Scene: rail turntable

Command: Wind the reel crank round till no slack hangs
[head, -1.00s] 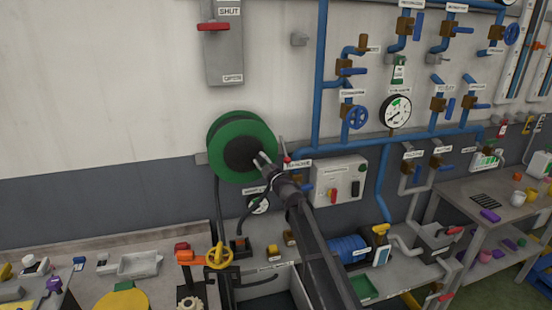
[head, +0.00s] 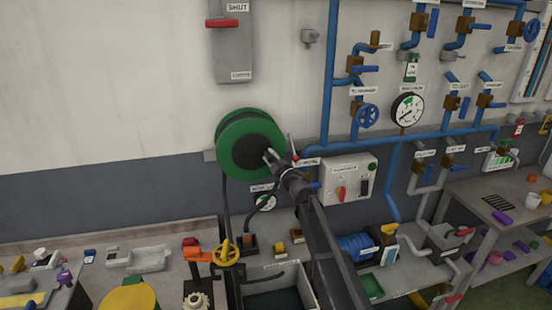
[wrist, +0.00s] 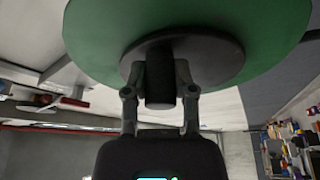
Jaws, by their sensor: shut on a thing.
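The green reel (head: 228,139) is mounted on the wall left of centre in the head view, with a dark hub on its face. Its green flange (wrist: 90,35) and round dark hub plate (wrist: 225,62) fill the top of the wrist view. My gripper (head: 272,157) is at the lower right of the hub. In the wrist view my gripper (wrist: 160,80) has its two fingers closed on either side of the dark cylindrical crank handle (wrist: 159,90). A dark hose (head: 225,195) hangs below the reel; how slack it is I cannot tell.
A grey control box (head: 347,180) with a red knob is right of my arm. Blue pipes (head: 330,80) and a gauge (head: 407,109) are on the wall. The wall left of the reel is clear.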

